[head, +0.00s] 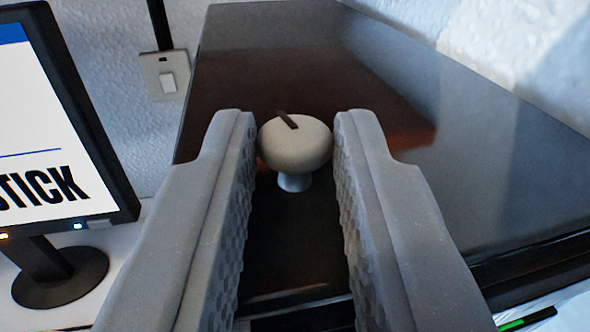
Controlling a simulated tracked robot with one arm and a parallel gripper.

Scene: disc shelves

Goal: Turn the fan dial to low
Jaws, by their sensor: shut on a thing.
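The fan dial is a round, off-white knob (296,146) on a short pale stem, standing on a dark glossy panel (260,50). A dark pointer mark on its top points up and slightly left in the head view. My gripper (296,150) has one grey finger on each side of the knob, and the fingertips are shut on it. No setting labels show around the dial, so I cannot tell which setting the mark points to.
A monitor (50,110) on a round black stand is at the left. A wall switch (165,76) is on the textured wall behind. The dark panel extends right and back. A small green light (512,325) shows at bottom right.

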